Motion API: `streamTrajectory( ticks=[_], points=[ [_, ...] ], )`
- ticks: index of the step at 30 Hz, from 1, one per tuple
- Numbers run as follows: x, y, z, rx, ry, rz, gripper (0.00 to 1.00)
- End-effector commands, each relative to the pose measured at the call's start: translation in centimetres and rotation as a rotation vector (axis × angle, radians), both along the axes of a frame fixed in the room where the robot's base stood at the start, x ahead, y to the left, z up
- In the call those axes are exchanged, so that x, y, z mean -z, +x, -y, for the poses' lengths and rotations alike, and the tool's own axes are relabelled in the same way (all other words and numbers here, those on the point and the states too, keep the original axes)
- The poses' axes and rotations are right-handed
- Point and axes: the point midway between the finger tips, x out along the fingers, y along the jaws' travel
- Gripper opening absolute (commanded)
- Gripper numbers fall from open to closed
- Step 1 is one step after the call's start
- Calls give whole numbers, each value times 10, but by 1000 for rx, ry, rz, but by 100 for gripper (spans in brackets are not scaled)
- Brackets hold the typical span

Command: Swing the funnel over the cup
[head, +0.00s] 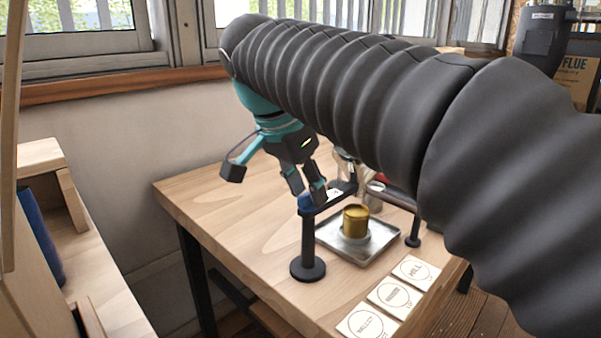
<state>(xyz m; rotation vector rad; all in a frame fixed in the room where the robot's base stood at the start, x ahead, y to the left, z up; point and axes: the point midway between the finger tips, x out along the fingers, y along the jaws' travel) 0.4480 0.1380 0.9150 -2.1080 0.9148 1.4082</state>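A brass-coloured cup (355,221) stands upright on a square metal tray (376,248) on the wooden table. A black post (307,247) with a round base stands left of the tray. A dark bar runs from the post's top to the back right. A blue part (305,201) shows at the post's top. My gripper (306,190) points down there, its two fingers spaced apart, at or just above the blue part. Whether they hold it I cannot tell. A pale, shiny shape behind the bar may be the funnel; my arm hides much of it.
Several printed cards (394,297) lie along the table's front right edge. A second small black post (413,237) stands right of the tray. A wooden shelf unit (75,262) is at the left. The table's left part is bare. A wall and windows are behind.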

Motion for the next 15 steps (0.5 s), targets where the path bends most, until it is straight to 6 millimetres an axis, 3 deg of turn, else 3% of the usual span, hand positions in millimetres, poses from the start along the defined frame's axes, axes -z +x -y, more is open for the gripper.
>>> streamTrajectory(
  ticks=[5,15],
  points=[
    [-19,-4,-6,-2,2,3,40],
    [-78,-21,-25,-2,2,3,40]
  ],
)
